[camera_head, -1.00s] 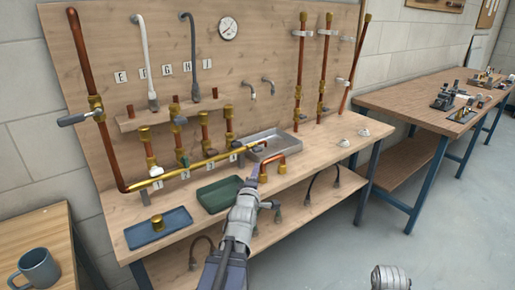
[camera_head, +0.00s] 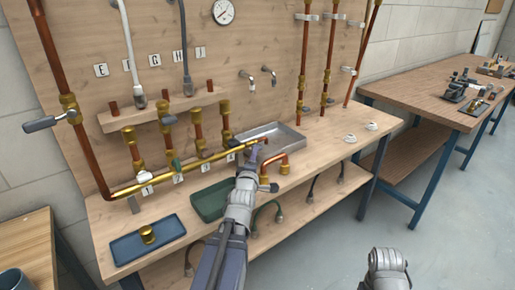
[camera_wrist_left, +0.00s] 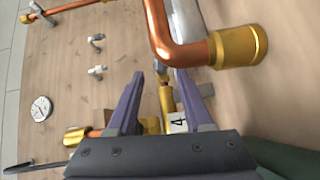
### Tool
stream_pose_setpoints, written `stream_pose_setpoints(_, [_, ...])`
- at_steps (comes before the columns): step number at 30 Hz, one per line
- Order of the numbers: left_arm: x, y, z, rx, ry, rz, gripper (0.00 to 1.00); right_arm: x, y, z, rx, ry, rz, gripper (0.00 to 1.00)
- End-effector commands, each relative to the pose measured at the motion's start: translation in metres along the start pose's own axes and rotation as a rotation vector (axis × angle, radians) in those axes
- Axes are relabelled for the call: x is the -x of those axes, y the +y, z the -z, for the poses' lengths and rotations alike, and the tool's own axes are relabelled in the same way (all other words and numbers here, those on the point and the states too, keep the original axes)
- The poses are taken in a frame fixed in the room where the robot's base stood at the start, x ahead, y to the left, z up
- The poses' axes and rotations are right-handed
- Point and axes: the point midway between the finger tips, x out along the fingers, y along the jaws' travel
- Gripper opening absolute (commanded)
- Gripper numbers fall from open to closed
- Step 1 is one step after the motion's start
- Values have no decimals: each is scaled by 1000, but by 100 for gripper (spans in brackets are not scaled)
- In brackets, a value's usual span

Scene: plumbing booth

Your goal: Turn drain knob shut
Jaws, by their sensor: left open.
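My left gripper (camera_head: 253,154) is at the right end of the brass manifold pipe (camera_head: 205,160), beside the copper elbow (camera_head: 272,164). In the left wrist view its two purple fingers (camera_wrist_left: 161,76) are apart, with a brass fitting (camera_wrist_left: 166,102) and the label 4 (camera_wrist_left: 178,122) showing behind the gap. Nothing is held between them. The copper elbow with a brass end (camera_wrist_left: 238,46) crosses close by the right finger. The arm and fingers hide part of the manifold's right end. I cannot tell for certain which fitting is the drain knob.
A grey metal tray (camera_head: 292,138) lies behind the gripper. A green tray (camera_head: 208,203) and a blue tray (camera_head: 128,249) with a brass fitting (camera_head: 147,234) sit along the bench front. Vertical pipes (camera_head: 304,75) rise at the back. The bench's right end is mostly clear.

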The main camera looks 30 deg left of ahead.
Motion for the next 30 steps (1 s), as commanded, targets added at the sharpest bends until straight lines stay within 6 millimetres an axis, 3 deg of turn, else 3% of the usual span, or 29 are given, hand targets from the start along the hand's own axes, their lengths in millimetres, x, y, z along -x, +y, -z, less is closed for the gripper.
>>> stream_pose_setpoints(16, [-71,0,0,0,0,0,51,-6,0,0,0,0,0,75])
stream_pose_setpoints(26, [-76,0,0,0,0,0,51,-6,0,0,0,0,0,75])
stream_pose_setpoints(30, [-76,0,0,0,0,0,37,-6,-1,0,0,0,0,75])
